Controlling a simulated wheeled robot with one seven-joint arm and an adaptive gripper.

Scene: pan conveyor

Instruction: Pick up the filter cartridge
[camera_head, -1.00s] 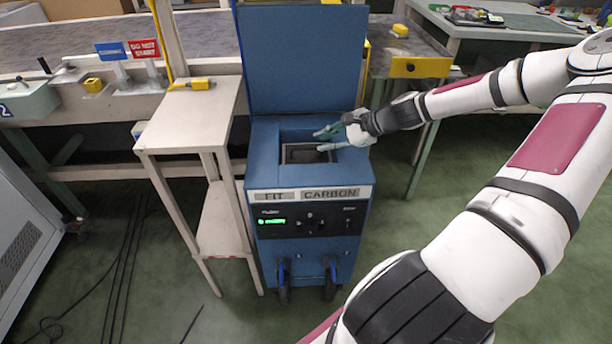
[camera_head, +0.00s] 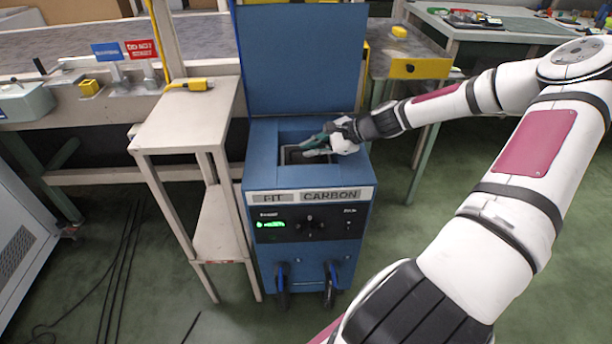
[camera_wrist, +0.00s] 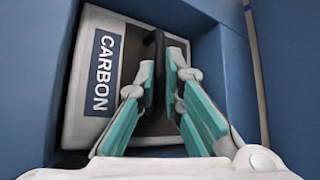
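The filter cartridge (camera_wrist: 92,114) is a pale block with a dark blue CARBON label and a black upright handle (camera_wrist: 155,70). It sits inside the square opening of the blue machine. The head view shows only its dark top (camera_head: 300,157), partly covered by my gripper. My gripper (camera_head: 307,147) reaches into the opening from the right. In the wrist view, its teal and grey fingers (camera_wrist: 158,72) lie close along both sides of the handle and appear shut on it.
The blue machine (camera_head: 262,165) has a raised lid (camera_head: 298,60) behind the opening and a FIT CARBON strip in front. A beige stand (camera_head: 190,115) with a yellow device (camera_head: 195,85) on it stands at its left. The opening's walls are close around the cartridge.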

